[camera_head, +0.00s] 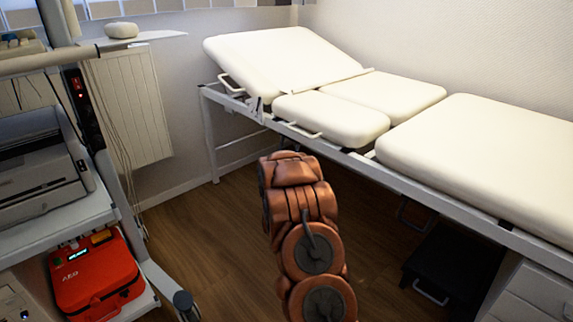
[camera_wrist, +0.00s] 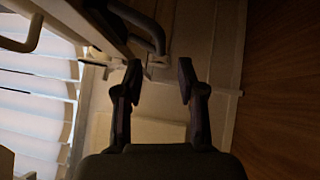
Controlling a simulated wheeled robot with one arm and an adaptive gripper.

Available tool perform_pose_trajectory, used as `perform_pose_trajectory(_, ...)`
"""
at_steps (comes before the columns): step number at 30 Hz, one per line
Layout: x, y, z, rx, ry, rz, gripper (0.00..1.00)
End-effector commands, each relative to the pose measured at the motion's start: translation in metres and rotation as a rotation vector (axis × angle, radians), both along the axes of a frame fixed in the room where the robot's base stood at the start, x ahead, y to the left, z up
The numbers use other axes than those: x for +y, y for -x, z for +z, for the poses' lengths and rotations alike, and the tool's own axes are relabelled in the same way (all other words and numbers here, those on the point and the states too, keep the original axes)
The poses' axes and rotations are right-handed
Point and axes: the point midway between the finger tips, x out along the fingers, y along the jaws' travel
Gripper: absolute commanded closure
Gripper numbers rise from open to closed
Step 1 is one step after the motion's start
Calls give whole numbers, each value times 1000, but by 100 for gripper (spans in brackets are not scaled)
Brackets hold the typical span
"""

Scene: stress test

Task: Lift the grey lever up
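My gripper (camera_wrist: 159,75) is open in the wrist view, with its two dark fingers apart and nothing clearly held. A curved grey bar (camera_wrist: 146,22), perhaps the grey lever, comes down from the top just beyond the fingertips; its lower end lies near the gap between them. I cannot tell how far away it is, and the picture is dim. In the head view my orange arm reaches toward the bed frame (camera_head: 359,164), and my gripper is hidden behind the arm. No grey lever is clearly made out there.
The cream bed (camera_head: 486,147) has its head section raised, with pale handles (camera_head: 300,130) along its side. A cart with a red case (camera_head: 95,275) stands at left, near a white radiator (camera_head: 130,105). A dark step (camera_head: 452,265) is under the bed. Wooden floor (camera_head: 205,240) is clear.

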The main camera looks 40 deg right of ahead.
Motion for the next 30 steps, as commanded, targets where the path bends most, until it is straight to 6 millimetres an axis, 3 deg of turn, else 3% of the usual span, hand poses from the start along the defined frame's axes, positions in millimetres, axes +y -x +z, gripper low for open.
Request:
perform_pose_trajectory(5,-7,-3,-1,-3,15,-6,61)
perform_pose_trajectory(21,-47,-43,6,-3,12,-5,61)
perform_pose_trajectory(30,-56,-52,10,-2,11,-5,61)
